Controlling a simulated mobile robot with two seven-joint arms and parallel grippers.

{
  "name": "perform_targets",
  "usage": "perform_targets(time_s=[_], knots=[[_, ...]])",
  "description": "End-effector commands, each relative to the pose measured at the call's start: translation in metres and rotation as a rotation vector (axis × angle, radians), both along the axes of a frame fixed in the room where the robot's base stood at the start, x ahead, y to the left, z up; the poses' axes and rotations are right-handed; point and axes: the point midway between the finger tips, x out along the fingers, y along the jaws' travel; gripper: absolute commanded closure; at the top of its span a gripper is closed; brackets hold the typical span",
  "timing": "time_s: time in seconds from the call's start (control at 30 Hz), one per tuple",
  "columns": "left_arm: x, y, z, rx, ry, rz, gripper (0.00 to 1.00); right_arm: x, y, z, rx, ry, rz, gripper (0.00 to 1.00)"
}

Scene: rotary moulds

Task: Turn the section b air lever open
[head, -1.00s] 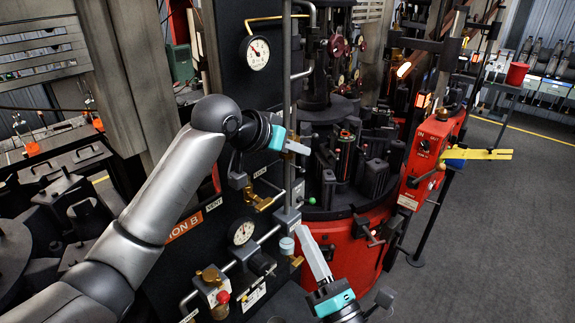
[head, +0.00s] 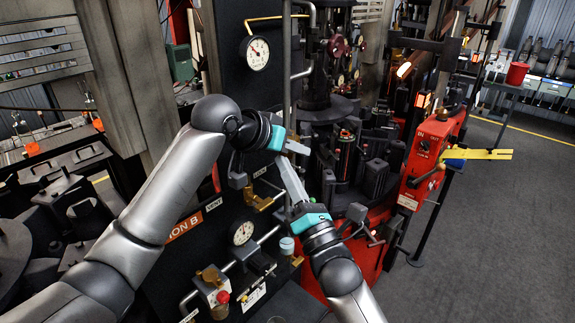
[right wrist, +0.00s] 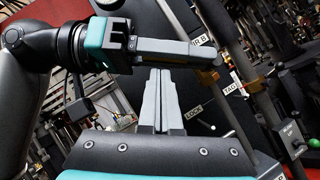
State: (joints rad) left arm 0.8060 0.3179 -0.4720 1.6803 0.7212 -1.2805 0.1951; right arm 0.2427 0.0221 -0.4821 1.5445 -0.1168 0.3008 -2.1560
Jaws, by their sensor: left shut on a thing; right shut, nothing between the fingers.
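My left gripper (head: 299,148) reaches in front of the dark Section B panel (head: 222,95), by the vertical pipe. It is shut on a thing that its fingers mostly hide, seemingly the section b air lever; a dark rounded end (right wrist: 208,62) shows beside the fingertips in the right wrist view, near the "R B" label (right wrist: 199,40). My right gripper (head: 281,161) is shut and empty, pointing up at the panel just below the left gripper. Its closed fingers show in the right wrist view (right wrist: 161,75), under the left gripper's fingers.
The orange Section B sign (head: 184,227), a lower gauge (head: 241,232) and an upper gauge (head: 255,53) are on the panel. Brass valves and pipes stick out low down. A red rotary machine (head: 372,258) stands behind my right arm. Open floor (head: 480,240) lies to the right.

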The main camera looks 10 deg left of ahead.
Motion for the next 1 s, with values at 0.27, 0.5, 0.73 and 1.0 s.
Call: perform_targets(time_s=[0.27,0.5,0.73,1.0], knots=[[0.001,0.000,0.002,-0.002,-0.004,0.001,1.00,0.004,-0.001,0.007,-0.001,0.000,0.001,1.00],[0.001,0.000,0.002,-0.003,-0.005,0.001,1.00,0.005,-0.002,0.008,0.004,0.004,0.001,1.00],[0.000,0.000,0.002,-0.002,-0.005,-0.001,1.00,0.010,-0.004,0.020,0.037,0.044,0.000,1.00],[-0.001,-0.002,0.001,-0.003,-0.001,-0.004,1.00,0.011,-0.006,0.024,0.043,0.038,-0.003,1.00]])
